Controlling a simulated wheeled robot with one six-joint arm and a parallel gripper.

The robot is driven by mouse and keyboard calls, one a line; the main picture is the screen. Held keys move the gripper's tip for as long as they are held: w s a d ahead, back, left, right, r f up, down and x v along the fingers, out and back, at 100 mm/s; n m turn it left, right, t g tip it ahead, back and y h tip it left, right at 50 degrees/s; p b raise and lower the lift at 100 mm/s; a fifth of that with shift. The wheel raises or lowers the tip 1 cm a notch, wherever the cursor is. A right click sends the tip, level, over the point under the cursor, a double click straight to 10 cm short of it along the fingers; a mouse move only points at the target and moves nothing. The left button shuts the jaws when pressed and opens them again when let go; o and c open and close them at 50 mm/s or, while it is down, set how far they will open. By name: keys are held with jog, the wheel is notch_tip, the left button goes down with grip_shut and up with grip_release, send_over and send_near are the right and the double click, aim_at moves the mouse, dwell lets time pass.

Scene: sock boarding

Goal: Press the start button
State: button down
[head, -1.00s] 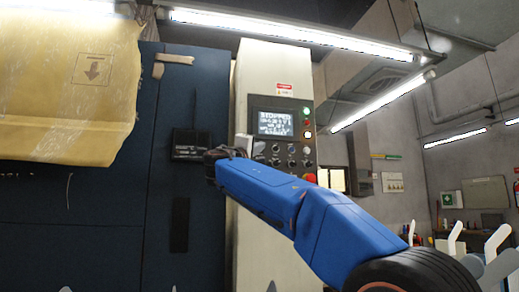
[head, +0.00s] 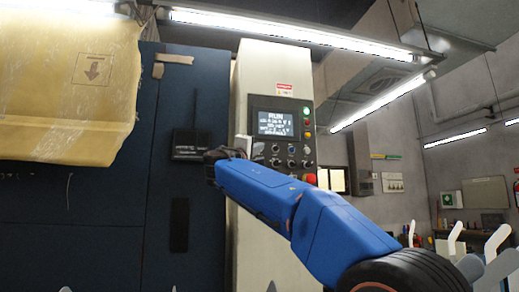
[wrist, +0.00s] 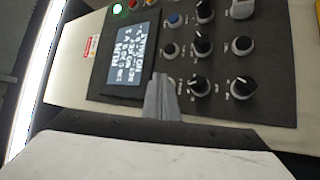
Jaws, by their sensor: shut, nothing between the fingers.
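The control panel (head: 290,160) is a dark plate on a pale cabinet, with a lit screen (head: 276,123) that reads RUN. In the wrist view the screen (wrist: 131,57) lies left of my gripper (wrist: 161,100). The gripper's shut, empty fingers overlap the panel beside the screen's lower edge, in line with a blue button (wrist: 174,19) and a dark round control (wrist: 170,48). The panel surface behind the fingers is hidden. I cannot tell contact, or which control is the start button. A green light (wrist: 117,8) glows beside the screen.
Several knobs, including a black knob (wrist: 200,86), crowd the panel near the fingers. A red button (head: 310,179) sits at its lower right. A dark blue cabinet (head: 205,90) stands to the left, with yellowish wrapping (head: 65,110) farther left.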

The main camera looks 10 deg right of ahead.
dwell(0.3)
jog(key=shift+s, duration=0.8)
jog(key=shift+s, duration=0.1)
jog(key=shift+s, duration=2.4)
